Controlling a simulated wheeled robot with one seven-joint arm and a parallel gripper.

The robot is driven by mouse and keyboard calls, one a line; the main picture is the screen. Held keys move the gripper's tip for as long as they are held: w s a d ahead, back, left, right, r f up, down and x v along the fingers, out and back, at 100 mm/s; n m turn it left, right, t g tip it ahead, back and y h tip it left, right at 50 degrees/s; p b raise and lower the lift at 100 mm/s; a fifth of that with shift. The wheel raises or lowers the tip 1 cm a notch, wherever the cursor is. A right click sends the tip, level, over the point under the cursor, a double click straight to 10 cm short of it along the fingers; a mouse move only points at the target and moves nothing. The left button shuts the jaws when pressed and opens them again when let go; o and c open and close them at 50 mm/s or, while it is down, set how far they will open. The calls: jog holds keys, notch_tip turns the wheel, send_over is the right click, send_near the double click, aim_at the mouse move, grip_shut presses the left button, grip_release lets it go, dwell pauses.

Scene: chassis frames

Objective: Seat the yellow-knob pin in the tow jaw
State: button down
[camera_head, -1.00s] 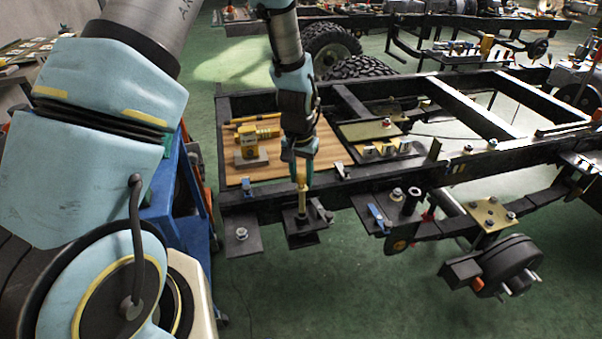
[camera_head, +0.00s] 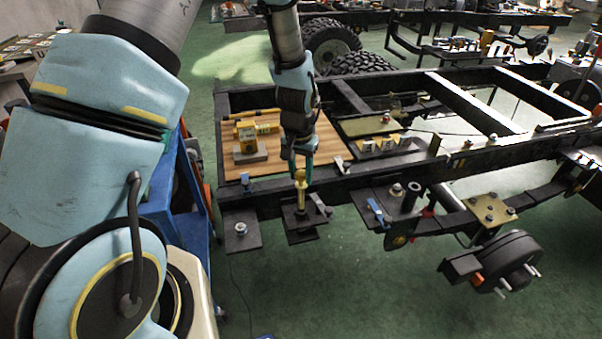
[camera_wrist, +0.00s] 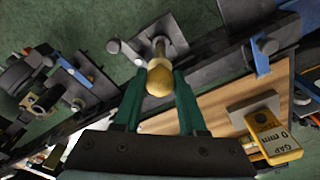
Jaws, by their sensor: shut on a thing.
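The yellow-knob pin (camera_head: 301,193) stands about upright over the tow jaw (camera_head: 303,237), a dark bracket at the near side of the chassis. Its lower end meets the jaw's upper plate; I cannot tell how deep it reaches. My gripper (camera_head: 301,172) is above the jaw, shut on the pin near its knob. In the wrist view the round knob (camera_wrist: 159,81) lies between the green fingertips of my gripper (camera_wrist: 158,78). The shank runs beyond it towards the tow jaw plate (camera_wrist: 138,50).
A wooden board (camera_head: 267,163) behind carries a yellow gap block (camera_head: 246,140), labelled "GAP 0 mm" in the wrist view (camera_wrist: 274,137). A dark plate with a bolt (camera_head: 240,240) is left of the jaw. A blue-handled bracket (camera_head: 376,210) is to its right. Chassis rails surround the board.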

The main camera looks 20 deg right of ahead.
aim_at(302, 206)
jog(key=shift+f+b, duration=3.15)
jog(key=shift+f, duration=1.45)
dwell(2.2)
jog(key=shift+c, duration=1.9)
grip_release()
